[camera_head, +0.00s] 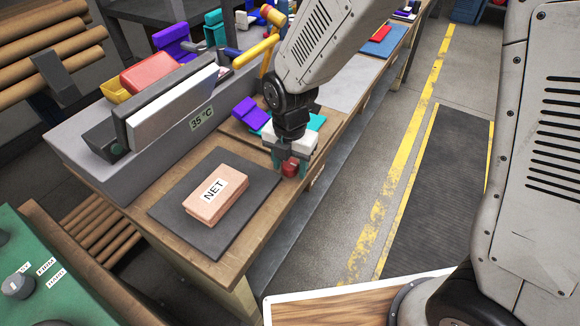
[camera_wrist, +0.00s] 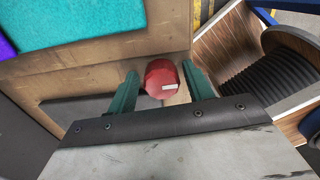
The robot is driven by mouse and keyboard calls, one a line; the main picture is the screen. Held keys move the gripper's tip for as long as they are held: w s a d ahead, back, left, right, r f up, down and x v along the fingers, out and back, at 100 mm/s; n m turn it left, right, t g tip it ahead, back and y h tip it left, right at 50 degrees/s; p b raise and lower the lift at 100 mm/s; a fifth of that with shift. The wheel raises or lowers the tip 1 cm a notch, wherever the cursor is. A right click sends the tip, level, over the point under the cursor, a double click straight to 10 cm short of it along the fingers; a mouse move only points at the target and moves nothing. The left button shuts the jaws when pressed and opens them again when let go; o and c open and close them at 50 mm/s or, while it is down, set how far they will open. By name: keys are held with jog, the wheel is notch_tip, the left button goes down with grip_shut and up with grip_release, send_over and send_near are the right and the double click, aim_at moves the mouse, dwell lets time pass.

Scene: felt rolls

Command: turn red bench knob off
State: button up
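The red knob (camera_wrist: 162,78) sits at the edge of the wooden bench, with a short white mark on its face. In the head view the red knob (camera_head: 290,168) shows at the bench's right edge, just below my gripper. My gripper (camera_head: 290,162) has teal fingers on either side of the knob. In the wrist view my gripper (camera_wrist: 160,72) is open around the knob, with a small gap visible on the left and a narrower one on the right. The knob's base is partly hidden.
A green panel with a grey knob (camera_head: 17,285) is at lower left.

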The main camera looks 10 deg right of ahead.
aim_at(292, 165)
jog(key=shift+r, duration=2.5)
jog(key=shift+s+d+m, duration=0.2)
jog(key=shift+s+m, duration=0.2)
jog(key=shift+m, duration=0.8)
jog(key=s+m, duration=0.1)
jog(key=d+m, duration=0.1)
jog(key=m, duration=0.1)
jog(key=s+m+g, duration=0.1)
jog(key=shift+s+d+r+m+h, duration=0.2)
jog(key=shift+s+d+m+h, duration=0.1)
jog(key=s+d+r+m+t, duration=0.2)
jog(key=s+d+r+m, duration=1.4)
jog(key=m, duration=0.6)
jog(key=d, duration=0.2)
jog(key=shift+s+d+r, duration=0.15)
jog(key=shift+d+r, duration=0.05)
jog(key=shift+d, duration=0.1)
